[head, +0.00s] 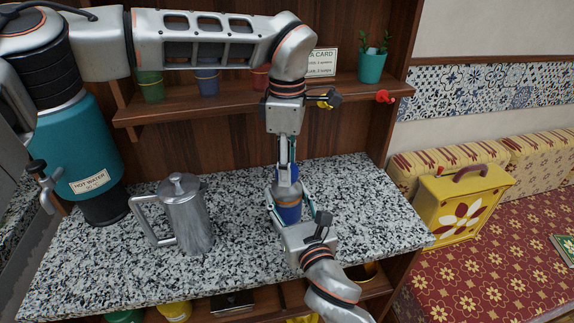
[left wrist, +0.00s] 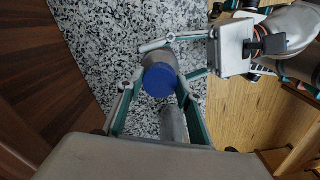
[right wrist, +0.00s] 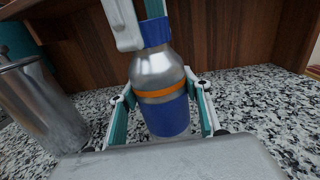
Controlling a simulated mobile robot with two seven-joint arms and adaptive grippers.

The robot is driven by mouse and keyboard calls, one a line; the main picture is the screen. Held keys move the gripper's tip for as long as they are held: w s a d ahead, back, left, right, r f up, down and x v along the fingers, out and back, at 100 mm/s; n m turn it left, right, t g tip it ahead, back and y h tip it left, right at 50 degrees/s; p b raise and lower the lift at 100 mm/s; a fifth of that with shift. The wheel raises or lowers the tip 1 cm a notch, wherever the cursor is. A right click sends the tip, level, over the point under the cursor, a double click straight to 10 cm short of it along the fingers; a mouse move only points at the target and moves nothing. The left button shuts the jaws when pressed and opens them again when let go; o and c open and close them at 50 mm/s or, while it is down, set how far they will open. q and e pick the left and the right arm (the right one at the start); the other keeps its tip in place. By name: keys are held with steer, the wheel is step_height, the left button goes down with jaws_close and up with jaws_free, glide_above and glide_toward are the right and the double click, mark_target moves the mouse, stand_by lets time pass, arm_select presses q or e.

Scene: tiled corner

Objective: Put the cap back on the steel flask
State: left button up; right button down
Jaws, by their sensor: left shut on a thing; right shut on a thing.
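The steel flask (head: 288,191) stands upright on the speckled counter. It has a bare steel shoulder, an orange band and a blue lower part, clear in the right wrist view (right wrist: 158,69). My right gripper (head: 293,212) is shut around the flask's body from the front. The blue cap (right wrist: 156,32) is at the top of the flask's neck, in line with it. It also shows from above in the left wrist view (left wrist: 160,80). My left gripper (head: 285,166) points down from above and is shut on the cap. Its fingers hide part of the cap; I cannot tell whether it is fully seated.
A steel coffee pot (head: 186,219) stands on the counter to the left. A teal hot water urn (head: 75,150) is at the far left. A shelf (head: 215,103) with several cups runs behind. The counter (head: 365,205) is clear at right.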

arm_select(q)
steer(key=o, duration=1.3)
step_height(320, 180, up, 12)
arm_select(e)
steer(key=c, duration=1)
jaws_free()
steer(key=shift+o, duration=0.2)
steer(key=v, duration=1.2)
